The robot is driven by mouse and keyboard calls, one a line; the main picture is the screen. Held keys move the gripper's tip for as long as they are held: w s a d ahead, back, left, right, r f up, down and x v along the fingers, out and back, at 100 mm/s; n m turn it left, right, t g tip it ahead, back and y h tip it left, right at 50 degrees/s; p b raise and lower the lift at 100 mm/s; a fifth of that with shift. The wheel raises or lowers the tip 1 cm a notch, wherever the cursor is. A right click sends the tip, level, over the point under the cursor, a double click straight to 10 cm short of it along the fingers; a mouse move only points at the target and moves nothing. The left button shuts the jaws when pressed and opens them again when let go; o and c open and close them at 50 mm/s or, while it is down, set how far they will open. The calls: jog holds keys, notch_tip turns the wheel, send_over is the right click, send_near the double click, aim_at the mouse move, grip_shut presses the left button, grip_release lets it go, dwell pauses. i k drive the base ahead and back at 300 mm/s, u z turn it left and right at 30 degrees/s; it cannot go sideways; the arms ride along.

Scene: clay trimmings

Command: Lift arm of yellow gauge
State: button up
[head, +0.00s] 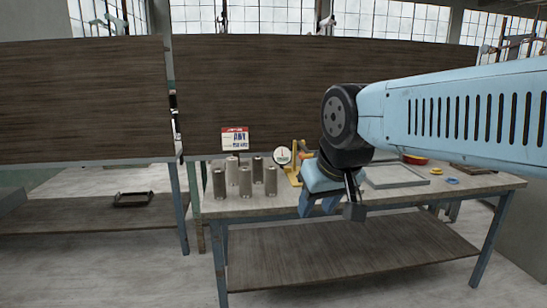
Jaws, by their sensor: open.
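The yellow gauge (297,175) stands on the workbench near its middle. It has a yellow upright frame and a round white dial (283,156) on its left side. Part of its right side is hidden behind my gripper, and its arm cannot be made out clearly. My gripper (318,208) is open and points down. It appears in front of and just right of the gauge, over the bench's front edge in the picture. Nothing shows between its fingers, and contact with the gauge cannot be seen.
Several grey-brown cylinders (219,183) stand left of the gauge. A red-topped card (235,139) is behind them. Right of my arm are a grey tray (396,176), a red bowl (415,160) and a blue ring (452,181). Dark panels (300,85) rise behind the bench.

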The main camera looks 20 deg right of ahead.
aim_at(304, 150)
jog(key=u, duration=0.2)
jog(key=i, duration=1)
jog(key=z, duration=0.1)
